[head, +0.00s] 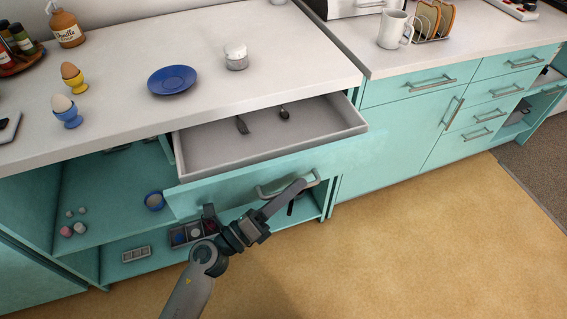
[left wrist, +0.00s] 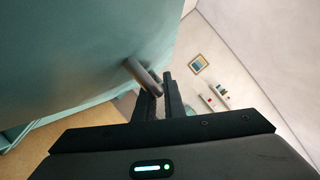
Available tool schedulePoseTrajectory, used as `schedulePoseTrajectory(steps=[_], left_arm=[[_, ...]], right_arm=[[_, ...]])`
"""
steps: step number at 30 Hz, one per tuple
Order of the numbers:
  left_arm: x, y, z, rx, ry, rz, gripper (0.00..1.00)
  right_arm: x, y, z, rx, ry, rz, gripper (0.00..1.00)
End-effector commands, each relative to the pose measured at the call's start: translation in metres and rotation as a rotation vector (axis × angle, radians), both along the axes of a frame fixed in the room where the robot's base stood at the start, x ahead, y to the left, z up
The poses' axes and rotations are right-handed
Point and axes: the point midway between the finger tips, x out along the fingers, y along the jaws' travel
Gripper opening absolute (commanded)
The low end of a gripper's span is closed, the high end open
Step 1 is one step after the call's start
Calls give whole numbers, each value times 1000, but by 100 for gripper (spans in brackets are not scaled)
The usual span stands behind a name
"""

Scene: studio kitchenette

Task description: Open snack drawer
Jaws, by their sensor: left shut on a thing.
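The teal drawer (head: 350,118) under the white counter is pulled well out, its pale inside showing. My left gripper (head: 296,189) is shut on the handle, in front of the panel. In the left wrist view the handle (left wrist: 140,73) runs between the two dark fingers (left wrist: 160,86), beside the teal panel. My right gripper is in neither view.
Below the drawer are open shelves with a blue bowl (head: 155,201) and a divided dark tray (head: 186,233). The floor (head: 400,240) to the right is clear.

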Motion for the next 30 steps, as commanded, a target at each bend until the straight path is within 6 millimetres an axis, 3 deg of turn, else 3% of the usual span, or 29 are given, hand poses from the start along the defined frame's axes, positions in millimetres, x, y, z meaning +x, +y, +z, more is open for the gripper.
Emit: schedulePoseTrajectory(steps=[6,15,21,30], left_arm=[[-61,-19,-1,-2,7,-1,0],[-124,-40,-1,-1,3,0,0],[-144,-46,-1,-1,2,0,0],[-149,-48,-1,0,1,0,0]], right_arm=[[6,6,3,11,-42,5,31],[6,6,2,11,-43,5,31],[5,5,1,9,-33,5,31],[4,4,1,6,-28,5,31]])
